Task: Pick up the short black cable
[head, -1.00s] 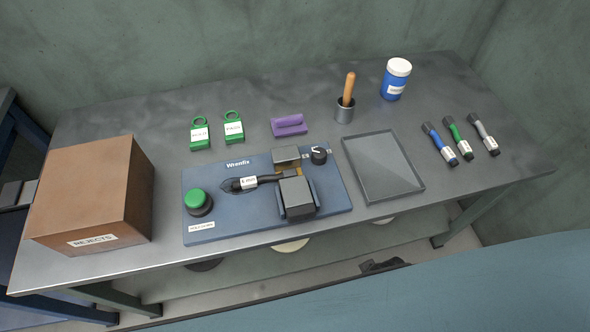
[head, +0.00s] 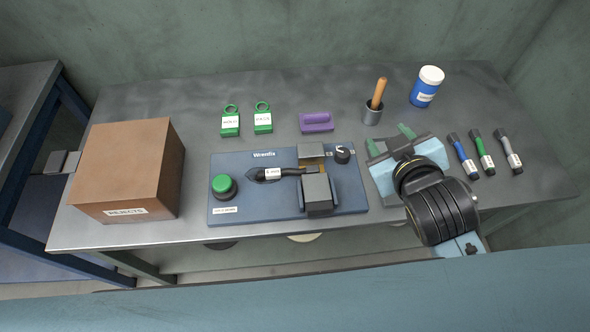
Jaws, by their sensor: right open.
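The short black cable (head: 291,172) lies across the blue Wrenfix fixture (head: 240,202) on the bench. It has a white label near its thick left end, and its right end runs to the grey block area. My right gripper (head: 391,139) is open and empty, to the right of the fixture and apart from the cable. My left gripper is not in view.
A brown rejects box (head: 130,170) stands left.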

